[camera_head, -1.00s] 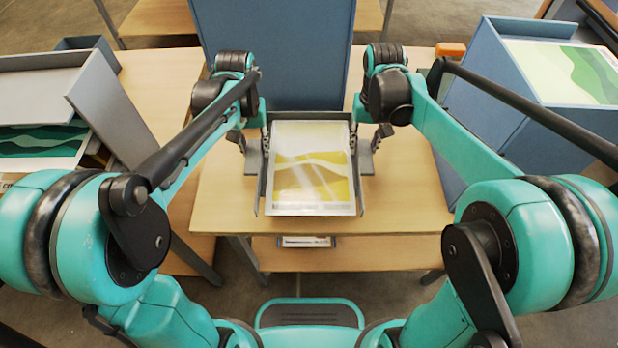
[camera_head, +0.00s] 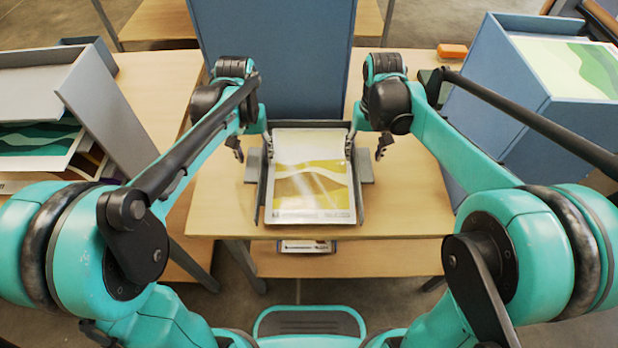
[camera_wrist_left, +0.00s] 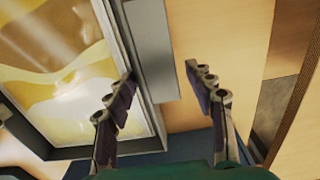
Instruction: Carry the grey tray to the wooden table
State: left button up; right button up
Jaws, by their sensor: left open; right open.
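The grey tray (camera_head: 263,192) lies flat on the wooden table (camera_head: 405,215), with a print in a yellow and white wave pattern (camera_head: 310,185) in it. A grey side handle sticks out at its left (camera_head: 252,165) and right (camera_head: 366,165). My left gripper (camera_head: 238,148) is open and empty by the left handle. In the left wrist view, its spread fingers (camera_wrist_left: 165,98) hang over the handle (camera_wrist_left: 151,50) and the tray's edge, with no grip on them. My right gripper (camera_head: 382,146) is open and empty by the right handle.
A tall blue panel (camera_head: 275,60) stands behind the tray. A blue box with a green print (camera_head: 530,100) is at the right, and an orange object (camera_head: 452,50) lies at the back. Grey trays with prints (camera_head: 45,80) are at the left. A small box (camera_head: 305,246) lies on the lower shelf.

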jog(key=shift+r, duration=0.1)
pick_arm(q)
notch_tip(320, 180, up, 11)
jog(key=shift+r, duration=0.15)
pick_arm(e)
notch_tip(320, 180, up, 12)
dwell(0.3)
pick_arm(q)
jog(key=shift+s, duration=0.1)
dwell(0.4)
